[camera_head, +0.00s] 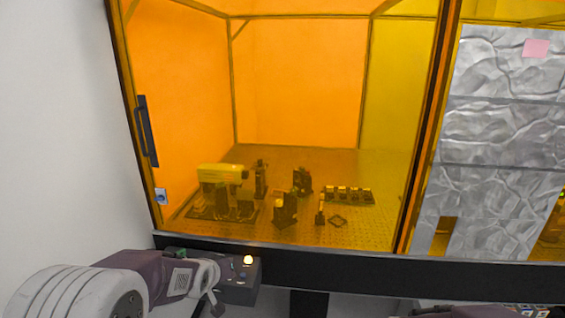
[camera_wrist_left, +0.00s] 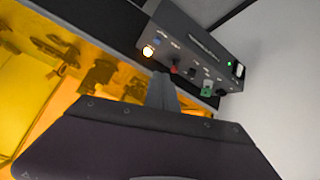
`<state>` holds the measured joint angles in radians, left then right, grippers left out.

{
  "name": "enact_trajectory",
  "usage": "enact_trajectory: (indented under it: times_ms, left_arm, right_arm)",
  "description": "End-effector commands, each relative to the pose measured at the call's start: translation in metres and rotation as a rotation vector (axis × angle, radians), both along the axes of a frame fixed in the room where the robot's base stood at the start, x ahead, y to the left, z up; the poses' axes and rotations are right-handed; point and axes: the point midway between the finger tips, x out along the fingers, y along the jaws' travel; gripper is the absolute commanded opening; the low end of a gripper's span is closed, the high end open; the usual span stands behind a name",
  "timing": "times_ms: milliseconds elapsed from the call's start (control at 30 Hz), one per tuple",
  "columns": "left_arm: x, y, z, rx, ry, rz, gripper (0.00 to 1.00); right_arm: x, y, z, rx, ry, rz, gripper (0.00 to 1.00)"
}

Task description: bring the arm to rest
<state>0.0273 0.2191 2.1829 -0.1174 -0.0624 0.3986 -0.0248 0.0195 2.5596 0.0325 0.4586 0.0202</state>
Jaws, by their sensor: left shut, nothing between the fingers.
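My left arm (camera_head: 130,285) comes in from the lower left in the head view. Its gripper (camera_head: 213,294) is at the front of a dark control box (camera_head: 240,292) below the enclosure's edge. In the left wrist view my left gripper (camera_wrist_left: 162,88) is shut with nothing between the fingers, and its tips point toward the control box (camera_wrist_left: 200,42). Whether the tips touch the box, I cannot tell. A round lamp or button (camera_wrist_left: 148,51) glows on the box, beside a red knob (camera_wrist_left: 176,68) and a green connector (camera_wrist_left: 207,90).
An amber enclosure with a closed-looking panel (camera_head: 300,85) and a black handle (camera_head: 147,130) stands behind the box. Optics (camera_head: 302,181) and a yellow-looking instrument (camera_head: 222,173) sit inside. Crinkled silvery sheeting (camera_head: 500,120) covers the right side. A white wall (camera_head: 55,130) bounds the left.

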Motion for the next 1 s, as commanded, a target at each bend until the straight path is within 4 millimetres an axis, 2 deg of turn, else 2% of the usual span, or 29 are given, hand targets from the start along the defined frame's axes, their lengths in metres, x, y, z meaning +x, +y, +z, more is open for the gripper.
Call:
enact_trajectory:
  times_ms: [33, 100, 200, 300, 367, 467, 1000]
  left_arm:
    - [-0.037, -0.008, -0.012, 0.015, 0.088, -0.028, 0.0]
    - [-0.091, -0.015, -0.035, 0.04, 0.234, -0.071, 0.0]
    - [-0.159, -0.018, -0.064, 0.063, 0.429, -0.131, 0.0]
    - [-0.208, -0.019, -0.083, 0.073, 0.583, -0.183, 0.0]
    - [-0.226, -0.02, -0.089, 0.077, 0.643, -0.211, 0.0]
    - [-0.239, -0.02, -0.091, 0.091, 0.698, -0.261, 0.0]
    - [-0.239, -0.02, -0.09, 0.096, 0.696, -0.269, 0.0]
  right_arm:
    - [0.0, 0.0, 0.0, 0.0, 0.0, 0.0, 0.65]
    - [0.0, 0.0, 0.0, 0.0, 0.0, 0.0, 0.65]
    - [0.0, 0.0, 0.0, 0.0, 0.0, 0.0, 0.65]
    - [0.0, 0.0, 0.0, 0.0, 0.0, 0.0, 0.65]
    - [0.0, 0.0, 0.0, 0.0, 0.0, 0.0, 0.65]
    - [0.0, 0.0, 0.0, 0.0, 0.0, 0.0, 0.65]
    - [0.0, 0.0, 0.0, 0.0, 0.0, 0.0, 0.65]
